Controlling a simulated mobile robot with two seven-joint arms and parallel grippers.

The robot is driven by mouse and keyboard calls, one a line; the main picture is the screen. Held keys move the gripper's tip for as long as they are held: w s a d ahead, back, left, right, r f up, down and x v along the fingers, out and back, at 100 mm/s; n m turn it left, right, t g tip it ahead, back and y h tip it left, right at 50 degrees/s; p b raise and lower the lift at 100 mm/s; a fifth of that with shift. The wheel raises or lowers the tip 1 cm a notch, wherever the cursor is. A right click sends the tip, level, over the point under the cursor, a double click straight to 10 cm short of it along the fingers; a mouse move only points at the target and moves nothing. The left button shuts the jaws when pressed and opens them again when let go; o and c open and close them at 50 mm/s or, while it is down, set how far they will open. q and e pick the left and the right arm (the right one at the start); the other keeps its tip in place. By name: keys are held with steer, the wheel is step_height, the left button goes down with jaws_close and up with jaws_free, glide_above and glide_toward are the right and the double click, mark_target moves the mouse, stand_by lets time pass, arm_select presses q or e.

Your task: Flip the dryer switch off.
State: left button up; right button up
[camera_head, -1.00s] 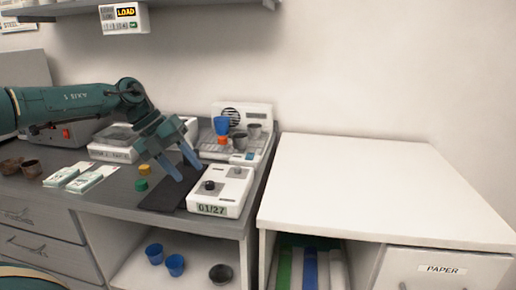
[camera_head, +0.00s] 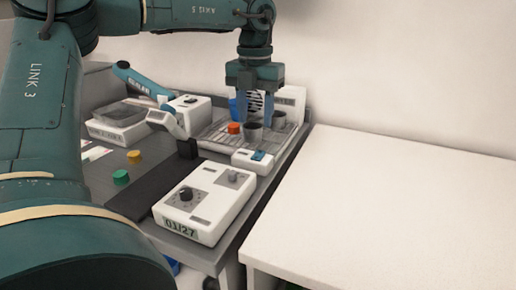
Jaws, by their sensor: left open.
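The dryer (camera_head: 289,97) is a white unit with a round dark grille and a slatted tray at the back right of the grey counter. A blue rocker switch (camera_head: 258,156) sits on the low white box at its front. My left gripper (camera_head: 256,121) points straight down above the dryer tray, behind the switch and apart from it. Its two blue-grey fingers are open, with the grille showing between them. A dark grey cup (camera_head: 253,134) stands just below the fingertips; whether they touch it I cannot tell. My right gripper is out of view.
A second dark cup (camera_head: 279,118), an orange cap (camera_head: 234,128) and a partly hidden blue cup (camera_head: 233,108) are on the tray. A white dial box (camera_head: 215,198) labelled 01/27 stands in front. The white tabletop (camera_head: 400,205) at right is clear.

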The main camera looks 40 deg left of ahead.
mark_target(256, 158)
arm_select(q)
step_height(256, 158, down, 8)
steer(key=shift+r, duration=0.1)
steer(key=shift+f+b, duration=0.3)
steer(key=shift+f, duration=0.25)
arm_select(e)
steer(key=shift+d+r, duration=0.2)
arm_select(q)
steer(key=shift+c, duration=0.5)
